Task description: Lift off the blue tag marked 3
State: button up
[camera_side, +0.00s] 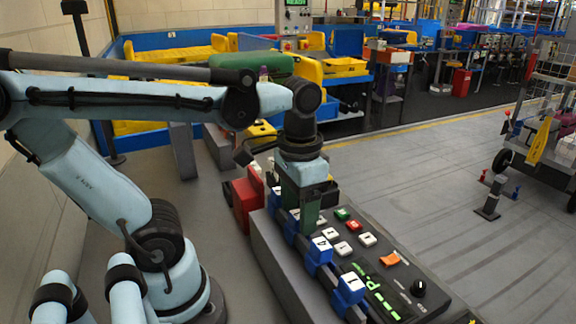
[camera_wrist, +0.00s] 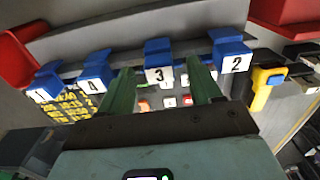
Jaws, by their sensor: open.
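The blue tag marked 3 (camera_wrist: 159,62) hangs in a row of blue tags on a dark rail, with its white face towards the camera. In the wrist view it lies between the two green fingers of my gripper (camera_wrist: 160,72). The fingers are apart, one on each side of it, and I see no contact. In the side view my gripper (camera_side: 308,218) is low over the rail and points down. It hides much of the tags near it, so I cannot read a 3 there.
The tag marked 4 (camera_wrist: 94,72) is left of the 3, and the tag marked 2 (camera_wrist: 232,55) is right of it. The tag marked 1 (camera_side: 350,288) is at the near end. A button panel (camera_side: 415,270) lies beside the rail. A yellow-and-blue object (camera_wrist: 265,85) stands near tag 2.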

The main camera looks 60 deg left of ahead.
grip_shut()
dwell(0.5)
jog(key=shift+r, duration=0.8)
notch_tip(320, 180, up, 15)
jog(key=w, duration=0.1)
jog(key=s, duration=1.4)
